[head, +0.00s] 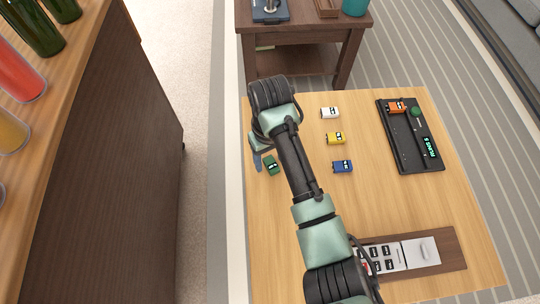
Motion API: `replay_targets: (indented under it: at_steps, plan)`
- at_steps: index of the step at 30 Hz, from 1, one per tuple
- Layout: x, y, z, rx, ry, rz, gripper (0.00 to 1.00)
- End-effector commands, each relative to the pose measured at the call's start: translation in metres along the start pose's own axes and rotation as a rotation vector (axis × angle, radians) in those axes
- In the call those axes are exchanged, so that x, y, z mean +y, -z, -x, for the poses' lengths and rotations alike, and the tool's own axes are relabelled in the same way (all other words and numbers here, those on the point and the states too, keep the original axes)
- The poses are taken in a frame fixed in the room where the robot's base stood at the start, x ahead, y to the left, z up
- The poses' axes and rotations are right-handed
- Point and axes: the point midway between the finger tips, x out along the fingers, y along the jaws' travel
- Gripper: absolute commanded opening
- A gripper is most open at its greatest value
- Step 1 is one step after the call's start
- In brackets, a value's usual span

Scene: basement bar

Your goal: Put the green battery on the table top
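The green battery (271,166), a small block with a dark label, shows near the left edge of the light wooden table top (310,225). My arm reaches over the table from the bottom and bends down at its far end. My gripper (260,158) is just left of and above the green battery in the picture. A bluish finger shows beside the battery. The arm hides most of the gripper, so I cannot tell whether it is open or touching the battery.
White (330,113), yellow (335,138) and blue (342,167) blocks lie right of my arm. A black tray (404,150) holds an orange block (396,107). A brown board (452,249) lies in front. A bar counter (100,150) stands left, a dark side table (300,37) behind.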

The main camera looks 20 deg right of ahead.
Motion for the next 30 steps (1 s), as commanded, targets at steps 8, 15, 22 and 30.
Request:
replay_targets:
  at_steps: [8,15,22,30]
  plan:
    - [0.0,0.0,0.001,0.001,0.0,0.0,0.62]
    - [0.0,0.001,0.034,0.003,-0.001,0.001,0.62]
    - [0.0,0.001,0.085,0.003,-0.001,0.001,0.62]
    - [0.0,0.001,0.121,0.001,0.0,0.0,0.62]
